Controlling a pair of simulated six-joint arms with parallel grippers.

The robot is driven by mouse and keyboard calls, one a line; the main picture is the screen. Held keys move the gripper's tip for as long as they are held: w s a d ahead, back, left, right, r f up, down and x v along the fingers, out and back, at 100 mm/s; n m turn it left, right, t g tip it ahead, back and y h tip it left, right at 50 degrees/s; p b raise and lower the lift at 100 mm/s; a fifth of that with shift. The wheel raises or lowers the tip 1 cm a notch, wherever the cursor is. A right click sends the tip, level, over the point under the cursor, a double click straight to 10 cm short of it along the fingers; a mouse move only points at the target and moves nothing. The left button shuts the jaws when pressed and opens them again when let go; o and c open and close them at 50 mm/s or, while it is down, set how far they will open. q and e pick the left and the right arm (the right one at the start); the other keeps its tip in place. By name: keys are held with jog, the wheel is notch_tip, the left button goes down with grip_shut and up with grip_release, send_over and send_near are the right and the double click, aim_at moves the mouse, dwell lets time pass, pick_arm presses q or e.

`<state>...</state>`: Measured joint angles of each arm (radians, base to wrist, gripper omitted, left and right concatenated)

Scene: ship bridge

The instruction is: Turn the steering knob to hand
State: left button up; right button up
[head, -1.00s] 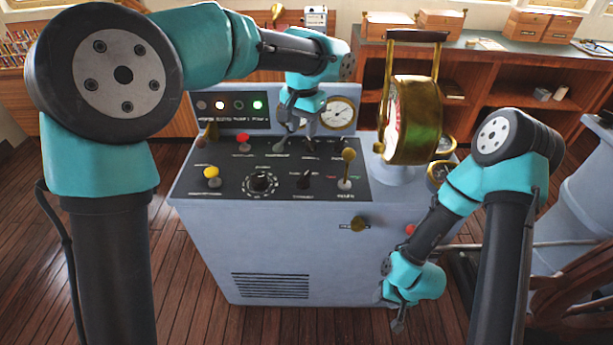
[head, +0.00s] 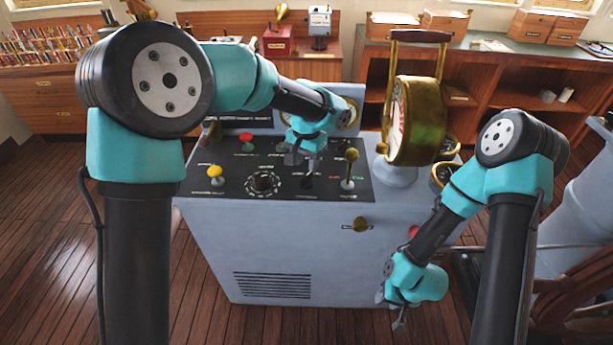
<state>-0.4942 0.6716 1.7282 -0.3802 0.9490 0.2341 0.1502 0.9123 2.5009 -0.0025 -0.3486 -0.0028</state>
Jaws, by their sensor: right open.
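The blue-grey console (head: 215,240) stands in the middle with a dark sloping control panel (head: 225,172). A small black knob (head: 307,183) sits near the panel's front, right of a larger round black knob (head: 263,183) with a dial ring. The labels are too small to read, so I cannot tell surely which is the steering knob. My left gripper (head: 303,160) points down over the panel, just behind and above the small black knob; contact and finger gap are unclear. My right gripper (head: 400,318) is open and empty, low beside the console's front right.
A brass telegraph (head: 416,120) stands at the panel's right. Wooden cabinets (head: 480,85) line the back.

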aim_at(306, 176)
pick_arm(q)
notch_tip(306, 176, down, 6)
jog(key=shift+f, duration=0.1)
dwell(0.4)
grip_shut()
